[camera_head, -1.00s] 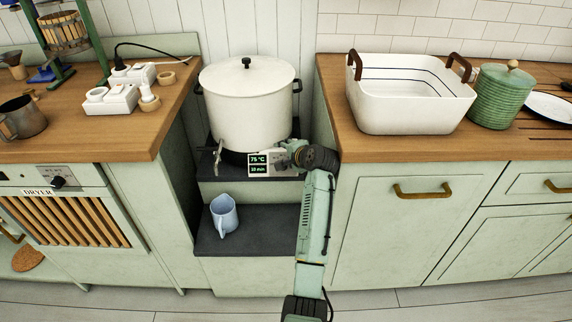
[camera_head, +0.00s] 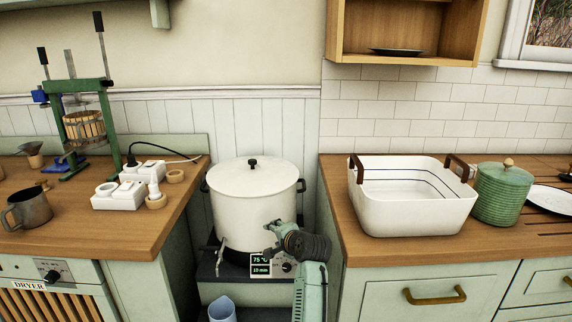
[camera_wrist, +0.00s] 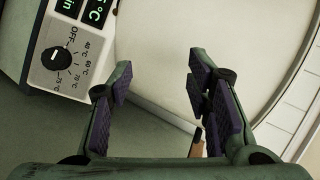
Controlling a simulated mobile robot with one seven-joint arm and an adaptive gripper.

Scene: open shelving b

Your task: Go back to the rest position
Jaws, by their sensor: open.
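My gripper (camera_wrist: 160,105) is open and empty in the wrist view, its two dark-padded fingers spread apart. Beyond it are the white side of a large pot and the control box with a black dial (camera_wrist: 57,58). Whether the fingers touch anything there cannot be told.
A pale blue mug (camera_head: 222,310) stands on the low step, cut off by the frame's bottom. The left counter (camera_head: 95,235) holds a press and a metal mug (camera_head: 28,208). The right counter (camera_head: 365,250) holds a white basin (camera_head: 410,208) and green jar (camera_head: 502,195). A wooden shelf (camera_head: 400,60) hangs above.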

